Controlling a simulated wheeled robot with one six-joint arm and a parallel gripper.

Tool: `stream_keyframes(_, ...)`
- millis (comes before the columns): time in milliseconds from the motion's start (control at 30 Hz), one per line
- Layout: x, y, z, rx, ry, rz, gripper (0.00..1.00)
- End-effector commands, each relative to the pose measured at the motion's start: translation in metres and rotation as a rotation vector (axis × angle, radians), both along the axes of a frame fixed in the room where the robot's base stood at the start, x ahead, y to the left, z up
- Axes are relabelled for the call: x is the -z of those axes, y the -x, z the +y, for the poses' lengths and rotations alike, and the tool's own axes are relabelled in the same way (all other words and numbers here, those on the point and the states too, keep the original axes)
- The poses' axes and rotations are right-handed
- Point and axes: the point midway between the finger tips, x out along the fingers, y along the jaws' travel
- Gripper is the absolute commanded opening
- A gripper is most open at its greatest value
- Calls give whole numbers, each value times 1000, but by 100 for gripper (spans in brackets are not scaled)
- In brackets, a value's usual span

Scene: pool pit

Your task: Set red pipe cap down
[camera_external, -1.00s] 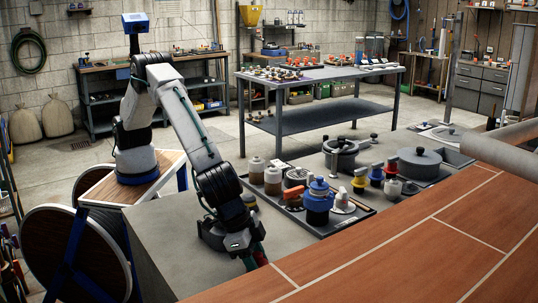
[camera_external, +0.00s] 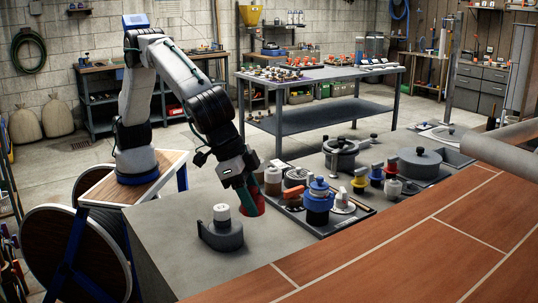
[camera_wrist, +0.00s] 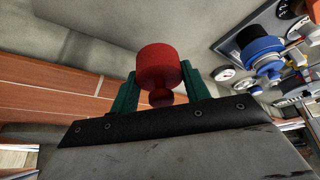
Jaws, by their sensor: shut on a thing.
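The red pipe cap (camera_wrist: 160,66) is a round red piece with a smaller knob, held between the green fingers of my gripper (camera_wrist: 160,92) in the wrist view. In the external view my gripper (camera_external: 247,197) points down, with the red cap (camera_external: 254,204) at its tip. The cap is just left of the dark tray's left edge, close above or at the grey surface (camera_external: 175,225); I cannot tell whether it touches.
A grey round housing with a white cap (camera_external: 221,229) stands left of my gripper. A dark tray (camera_external: 335,225) to the right holds jars, a blue-topped pump (camera_external: 319,201) and several fittings. Grey surface in front is clear; brown tiled panels (camera_external: 400,255) border it.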

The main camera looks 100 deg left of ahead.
Motion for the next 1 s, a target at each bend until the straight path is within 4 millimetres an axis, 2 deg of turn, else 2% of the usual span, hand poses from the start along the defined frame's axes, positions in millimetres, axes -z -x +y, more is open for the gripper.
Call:
stream_keyframes(33,-10,11,15,-11,-4,0,24)
stream_keyframes(100,-16,28,38,-43,-11,5,24)
stream_keyframes(267,-14,76,100,-176,-18,25,24)
stream_keyframes(400,3,124,158,-328,-24,42,24)
stream_keyframes(600,39,184,228,-545,-36,54,24)
stream_keyframes(700,57,204,250,-634,-43,56,24)
stream_keyframes(800,72,214,261,-709,-45,55,24)
stream_keyframes(1000,80,213,261,-783,-14,39,24)
